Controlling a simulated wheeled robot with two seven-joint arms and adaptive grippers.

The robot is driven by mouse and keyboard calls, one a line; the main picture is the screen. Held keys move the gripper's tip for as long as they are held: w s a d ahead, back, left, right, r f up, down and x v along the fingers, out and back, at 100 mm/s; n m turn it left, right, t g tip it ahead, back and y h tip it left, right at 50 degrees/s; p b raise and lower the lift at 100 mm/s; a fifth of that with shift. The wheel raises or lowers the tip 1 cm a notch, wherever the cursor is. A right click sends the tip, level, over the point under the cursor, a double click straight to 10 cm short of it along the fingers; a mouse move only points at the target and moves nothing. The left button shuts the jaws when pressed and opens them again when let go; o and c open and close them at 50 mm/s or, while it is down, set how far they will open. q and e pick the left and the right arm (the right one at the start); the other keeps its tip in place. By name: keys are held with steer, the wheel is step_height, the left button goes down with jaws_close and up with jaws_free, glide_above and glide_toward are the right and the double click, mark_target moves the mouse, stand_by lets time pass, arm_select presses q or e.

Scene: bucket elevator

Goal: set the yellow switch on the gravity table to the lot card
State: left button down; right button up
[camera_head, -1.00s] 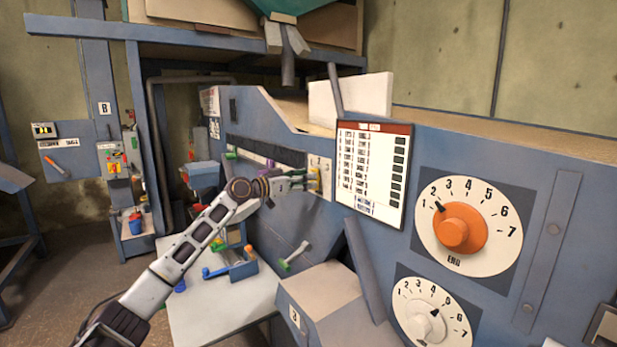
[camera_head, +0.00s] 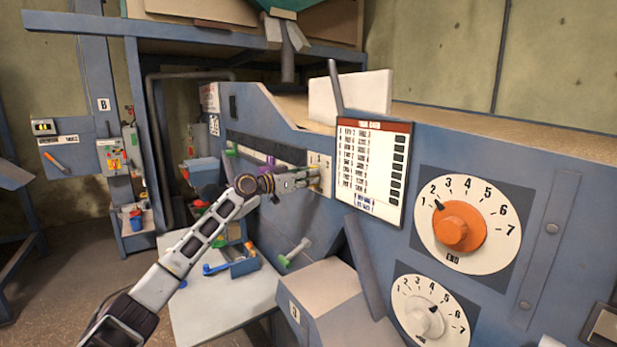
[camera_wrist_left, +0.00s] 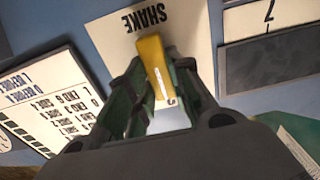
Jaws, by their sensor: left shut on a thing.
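The yellow switch (camera_wrist_left: 155,66) stands on a white plate marked SHAKE (camera_wrist_left: 125,30) in the left wrist view. My left gripper (camera_wrist_left: 157,98) is shut on it, one finger on each side. In the head view my left gripper (camera_head: 312,183) reaches the white plate (camera_head: 320,163) on the blue gravity table (camera_head: 470,160) and mostly hides the switch. A white card with a red header (camera_head: 372,172) hangs just right of the plate. Its print is too small to read surely. My right gripper is out of view.
An orange knob on a numbered dial (camera_head: 460,228) and a smaller white dial (camera_head: 430,312) sit right of the card. A slanted bar (camera_head: 360,260) and a grey box (camera_head: 335,300) stand out below. A green-ended lever (camera_head: 295,252) is below my arm.

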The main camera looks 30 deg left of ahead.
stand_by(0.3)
arm_select(q)
steer(key=shift+n, duration=0.4)
steer(key=shift+w+a+n+p, duration=0.15)
steer(key=shift+n+p, duration=0.45)
steer(key=shift+n, duration=1.45)
steer(key=shift+s+a+n+p, duration=0.15)
steer(key=shift+n+p, duration=0.4)
steer(key=shift+n, duration=1.5)
steer(key=shift+w+f, duration=0.1)
steer(key=c, duration=1.3)
jaws_free()
